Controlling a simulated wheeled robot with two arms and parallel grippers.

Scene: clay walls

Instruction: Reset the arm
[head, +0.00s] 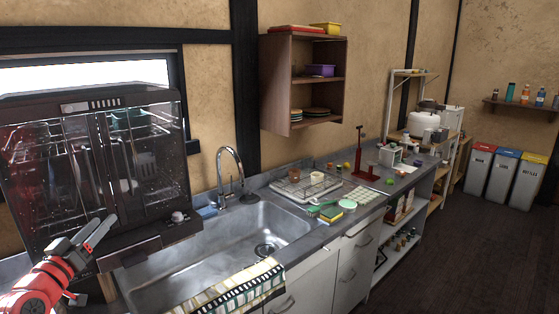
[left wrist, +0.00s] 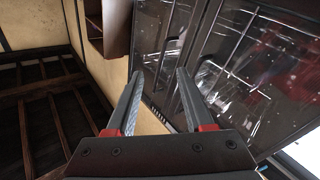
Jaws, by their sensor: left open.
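My left gripper (head: 98,234) is on the end of the red arm at the lower left of the head view. It is in front of the lower part of a dark dish cabinet with clear doors (head: 135,150). In the left wrist view its two grey fingers (left wrist: 158,85) stand apart with nothing between them. The cabinet's clear doors (left wrist: 245,60) fill the right of that view, beyond the fingers. I cannot tell whether the gripper touches the cabinet. My right gripper is in neither view.
A metal sink (head: 215,250) with a faucet (head: 230,165) lies right of the cabinet. A striped towel (head: 240,290) hangs at its front edge. A dish rack (head: 305,185) and small items crowd the counter. A wooden shelf (head: 303,85) hangs above. The floor (head: 465,240) at right is clear.

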